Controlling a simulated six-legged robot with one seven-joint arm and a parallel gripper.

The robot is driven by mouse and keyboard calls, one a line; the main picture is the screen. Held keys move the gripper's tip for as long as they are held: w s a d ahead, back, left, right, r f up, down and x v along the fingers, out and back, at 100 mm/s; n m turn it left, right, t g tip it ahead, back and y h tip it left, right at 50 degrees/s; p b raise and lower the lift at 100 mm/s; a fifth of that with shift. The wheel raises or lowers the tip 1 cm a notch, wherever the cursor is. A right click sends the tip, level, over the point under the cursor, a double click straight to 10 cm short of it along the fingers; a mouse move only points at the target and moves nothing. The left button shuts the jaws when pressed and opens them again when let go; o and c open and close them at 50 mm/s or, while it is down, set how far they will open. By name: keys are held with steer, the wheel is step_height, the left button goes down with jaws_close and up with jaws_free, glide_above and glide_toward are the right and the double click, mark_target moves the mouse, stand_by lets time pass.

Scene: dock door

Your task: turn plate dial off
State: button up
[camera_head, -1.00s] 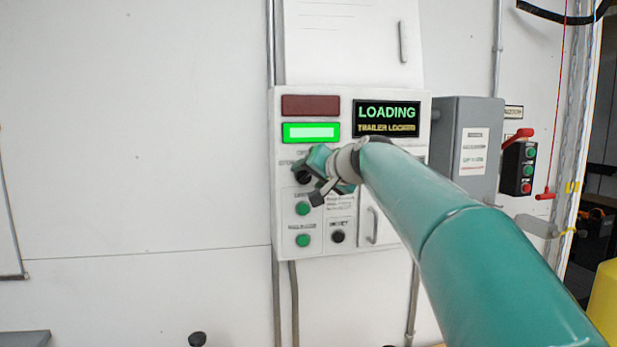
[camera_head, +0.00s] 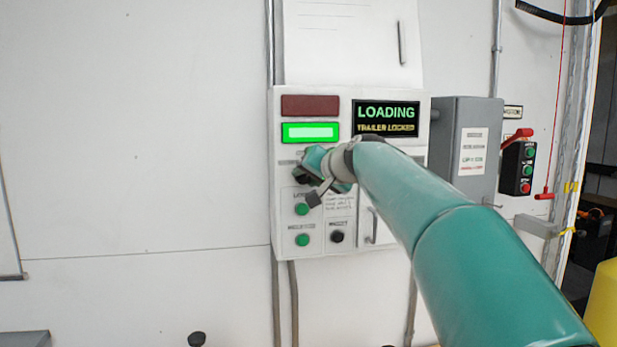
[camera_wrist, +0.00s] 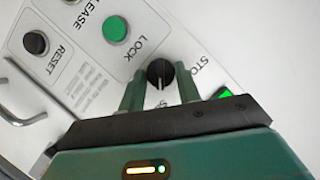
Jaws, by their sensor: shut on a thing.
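The plate dial (camera_wrist: 160,70) is a round black knob with a pale pointer line, on a white control panel (camera_head: 345,98). In the wrist view my gripper (camera_wrist: 159,80) has one green finger on each side of the dial and is shut on it. The pointer line runs roughly up and down in that view. In the head view my gripper (camera_head: 310,178) is at the panel's left side, below the lit green lamp (camera_head: 311,132). There the dial (camera_head: 302,173) is mostly hidden by the gripper.
Green LOCK (camera_wrist: 115,29) and black RESET (camera_wrist: 36,43) buttons sit near the dial. The panel display (camera_head: 387,117) reads LOADING, TRAILER LOCKED. A grey box (camera_head: 468,150) and a black button station (camera_head: 519,167) stand to the right. The wall at left is clear.

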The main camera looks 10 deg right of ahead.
steer(key=n, duration=0.1)
steer(key=n+h, duration=0.2)
steer(key=shift+a+r+g, duration=0.2)
steer(key=shift+a+g, duration=0.05)
steer(key=shift+g, duration=0.05)
steer(key=shift+a+n+h, duration=0.1)
steer(key=shift+n+h, duration=1.2)
steer(key=shift+n, duration=0.1)
steer(key=o, duration=1)
steer(key=shift+s, duration=0.15)
steer(key=v, duration=1.3)
steer(key=shift+s+a+r, duration=0.1)
steer(key=shift+s+r, duration=0.1)
